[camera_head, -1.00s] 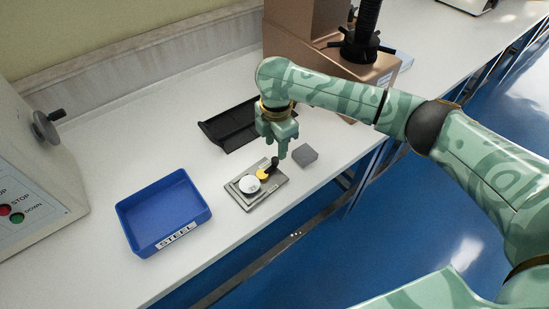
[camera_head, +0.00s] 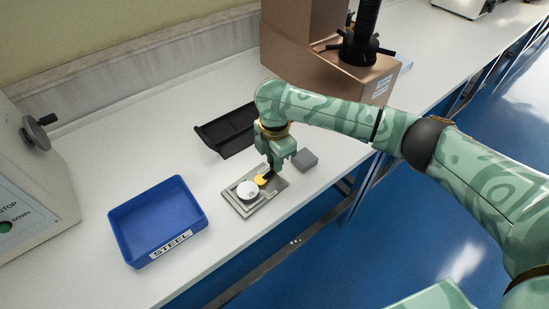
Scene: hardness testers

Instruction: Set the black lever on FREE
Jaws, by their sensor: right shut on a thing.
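The black lever (camera_head: 267,176) stands on a flat grey plate device (camera_head: 268,197) near the front edge of the bench. A yellow round part (camera_head: 260,181) sits at the lever's base, and a white round dial (camera_head: 246,190) is beside it on the left. My right gripper (camera_head: 273,168) points down over the device and is shut on the lever, hiding its upper part. Any FREE marking is too small to read. My left gripper is not in view.
A blue tray labelled STEEL (camera_head: 117,238) stands to the left. A black tray (camera_head: 208,139) lies behind, and a small grey block (camera_head: 305,160) is just right of the device. A bronze-coloured machine (camera_head: 300,62) stands at the back.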

